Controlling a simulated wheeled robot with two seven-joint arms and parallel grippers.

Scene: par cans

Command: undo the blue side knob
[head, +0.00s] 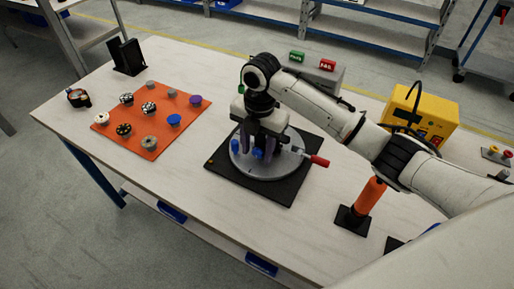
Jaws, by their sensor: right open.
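A grey round turntable (286,167) sits on a black square base in the middle of the table. A red handle (319,161) sticks out at the turntable's right. My left gripper is not in view.
An orange mat (148,140) at the left holds several knobs, among them a blue knob (174,119) and a purple knob (196,100). A yellow box (421,113) and an orange-handled tool (369,194) stand at the right. The table's near left is clear.

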